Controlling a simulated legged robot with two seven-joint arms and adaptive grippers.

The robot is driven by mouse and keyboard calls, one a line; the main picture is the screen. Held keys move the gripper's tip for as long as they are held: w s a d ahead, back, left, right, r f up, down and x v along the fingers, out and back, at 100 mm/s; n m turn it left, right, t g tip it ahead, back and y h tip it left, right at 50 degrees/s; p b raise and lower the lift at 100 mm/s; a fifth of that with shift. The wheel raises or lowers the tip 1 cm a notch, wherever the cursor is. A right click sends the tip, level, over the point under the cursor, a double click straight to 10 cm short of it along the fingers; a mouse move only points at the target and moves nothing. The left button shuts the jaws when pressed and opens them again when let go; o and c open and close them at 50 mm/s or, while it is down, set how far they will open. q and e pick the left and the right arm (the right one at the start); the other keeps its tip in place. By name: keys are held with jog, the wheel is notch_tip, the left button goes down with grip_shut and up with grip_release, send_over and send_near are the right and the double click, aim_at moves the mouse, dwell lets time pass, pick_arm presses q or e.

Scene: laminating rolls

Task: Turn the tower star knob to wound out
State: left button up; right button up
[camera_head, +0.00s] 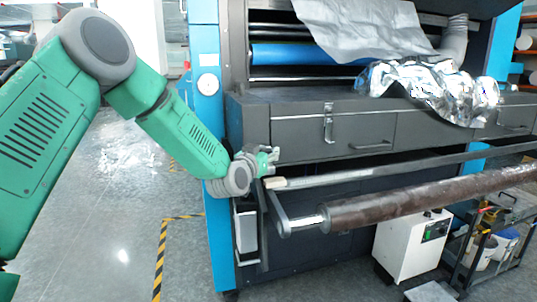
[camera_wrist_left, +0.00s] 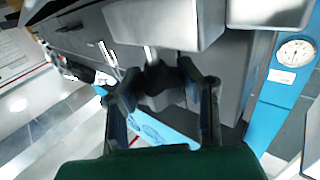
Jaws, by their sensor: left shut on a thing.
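The tower star knob (camera_wrist_left: 158,84) is a dark lobed knob with a short bright shaft, on the grey side of the machine. In the left wrist view my left gripper (camera_wrist_left: 160,78) has its two fingers on either side of the knob and is shut on it. In the head view my left gripper (camera_head: 267,161) is at the front left corner of the machine, beside the blue upright. The knob is hidden behind the gripper there. My right gripper is in neither view.
A brown roll (camera_head: 420,200) on a bar sticks out below the gripper, with a flat rail (camera_head: 350,174) above it. A dial gauge (camera_head: 208,84) is on the blue upright (camera_head: 205,45). Crumpled silver foil (camera_head: 435,90) lies on the machine. Open floor (camera_head: 115,215) is at left.

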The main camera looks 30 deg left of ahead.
pick_arm(q)
jog(key=o, duration=0.9)
jog(key=shift+a+r, duration=0.1)
jog(key=shift+r, duration=0.25)
jog(key=o, duration=0.4)
jog(key=shift+s, duration=0.15)
jog(key=shift+c, duration=0.2)
jog(key=shift+s+r, duration=0.1)
jog(key=shift+s, duration=0.05)
jog(key=shift+f, duration=0.3)
jog(key=shift+s, duration=0.3)
jog(key=s+d, duration=0.2)
jog(key=s, duration=0.9)
jog(key=shift+s, duration=0.1)
